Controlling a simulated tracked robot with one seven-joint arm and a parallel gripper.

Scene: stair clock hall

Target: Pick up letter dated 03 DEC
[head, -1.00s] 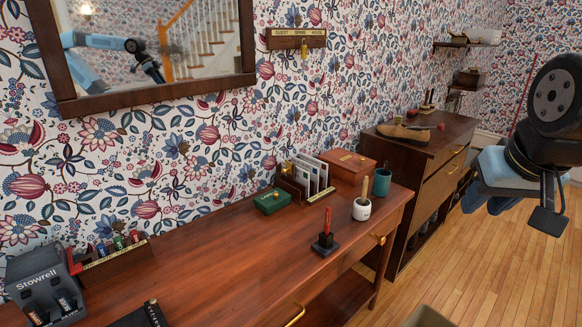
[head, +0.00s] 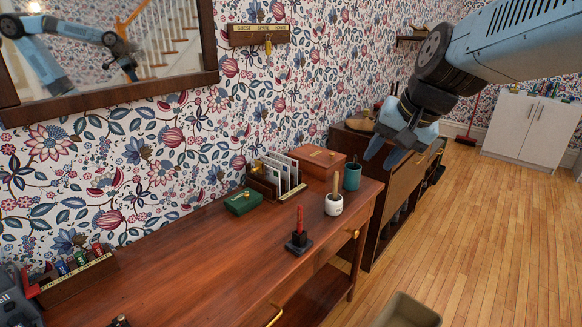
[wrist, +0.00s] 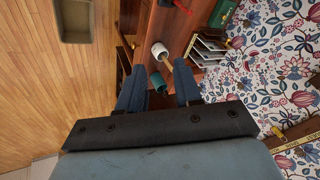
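Several upright letters (head: 284,172) stand in a dark wooden letter rack (head: 262,185) on the desk, beside the wall. Their dates are too small to read, so I cannot tell which one is dated 03 DEC. The rack with its letters (wrist: 209,48) also shows in the wrist view, to the right of the fingers. My gripper (head: 383,158) is open and empty, in the air to the right of the rack, past the teal cup. In the wrist view the fingers (wrist: 159,66) are apart with nothing held between them.
Near the rack are a green box (head: 243,202), a brown wooden box (head: 321,162), a teal cup (head: 352,176), a white pot (head: 333,205) and a red-handled stamp (head: 299,240). The desk's middle (head: 205,270) is clear. A mirror (head: 110,50) hangs on the wall.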

